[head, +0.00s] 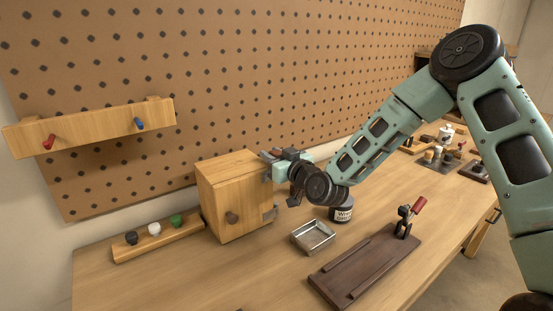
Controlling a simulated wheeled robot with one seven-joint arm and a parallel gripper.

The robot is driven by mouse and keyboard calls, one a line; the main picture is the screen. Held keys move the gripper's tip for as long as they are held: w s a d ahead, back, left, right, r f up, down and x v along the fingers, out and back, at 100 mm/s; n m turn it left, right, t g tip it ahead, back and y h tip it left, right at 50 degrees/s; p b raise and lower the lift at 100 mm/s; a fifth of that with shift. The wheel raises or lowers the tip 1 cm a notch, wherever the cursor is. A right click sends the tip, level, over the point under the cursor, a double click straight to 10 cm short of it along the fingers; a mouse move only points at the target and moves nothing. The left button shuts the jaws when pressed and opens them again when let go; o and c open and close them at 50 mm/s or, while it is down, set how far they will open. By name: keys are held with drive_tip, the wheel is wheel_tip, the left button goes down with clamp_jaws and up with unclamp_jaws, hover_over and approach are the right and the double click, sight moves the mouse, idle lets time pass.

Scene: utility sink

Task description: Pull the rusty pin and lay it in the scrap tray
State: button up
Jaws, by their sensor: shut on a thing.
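My gripper (270,166) is at the upper right side of a wooden box (237,188), close against its top right edge. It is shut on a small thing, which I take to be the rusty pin. The fingers hide most of it, and I cannot tell whether it still sits in the box. A metal latch part (270,213) shows lower on the box's right side. The scrap tray (301,247), a small shallow metal tray, lies on the bench to the right of the box and below my gripper. It looks empty.
A dark fixture with a red-handled clamp (408,217) lies to the right. A wooden rack with several knobs (154,229) is at left. The front bench is clear.

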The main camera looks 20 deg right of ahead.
drive_tip(key=shift+r, duration=0.1)
wheel_tip(320, 180, up, 10)
drive_tip(key=b, duration=0.1)
idle(0.6)
drive_tip(key=shift+b, duration=0.35)
idle(0.4)
